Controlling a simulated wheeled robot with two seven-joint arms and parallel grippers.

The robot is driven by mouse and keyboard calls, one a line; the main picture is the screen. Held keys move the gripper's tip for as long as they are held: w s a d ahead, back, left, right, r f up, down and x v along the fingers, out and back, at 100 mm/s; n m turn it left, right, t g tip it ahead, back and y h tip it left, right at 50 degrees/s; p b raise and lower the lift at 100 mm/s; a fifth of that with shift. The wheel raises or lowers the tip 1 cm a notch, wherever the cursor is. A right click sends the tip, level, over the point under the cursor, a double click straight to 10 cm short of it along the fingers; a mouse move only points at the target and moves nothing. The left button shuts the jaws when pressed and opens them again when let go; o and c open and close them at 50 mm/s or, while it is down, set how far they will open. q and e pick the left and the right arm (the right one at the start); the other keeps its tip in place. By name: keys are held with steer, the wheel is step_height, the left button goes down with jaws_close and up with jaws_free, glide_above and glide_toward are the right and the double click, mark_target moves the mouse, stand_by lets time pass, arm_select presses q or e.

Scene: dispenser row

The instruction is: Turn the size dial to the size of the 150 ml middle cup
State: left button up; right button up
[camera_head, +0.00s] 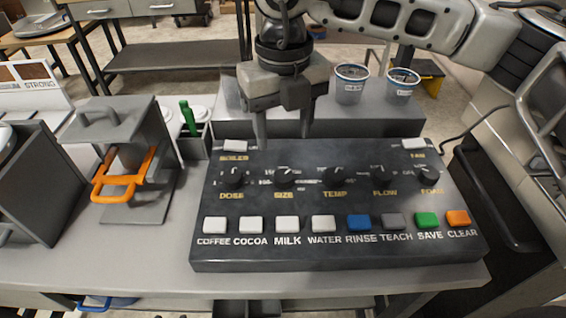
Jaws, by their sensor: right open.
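The size dial (284,178) is a black knob on the dark control panel (345,252), above the yellow word SIZE. The marks around it are too small to read. My right gripper (272,128) is open and points down at the panel's back edge, behind and slightly left of the dial, apart from it. Two clear cups with blue rims and labels stand on the grey step behind the panel: one cup (351,84) and one further right (402,87). Their labels cannot be read, and my right arm may hide another cup. My left gripper is not in view.
The dose dial (233,178) and temp dial (335,176) flank the size dial; flow and foam dials are further right. A row of coloured buttons lies in front.

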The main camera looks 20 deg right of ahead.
mark_target(283, 175)
step_height(283, 175, down, 9)
steer(key=shift+f+p, duration=0.15)
steer(key=shift+p, duration=0.55)
steer(key=c, duration=1)
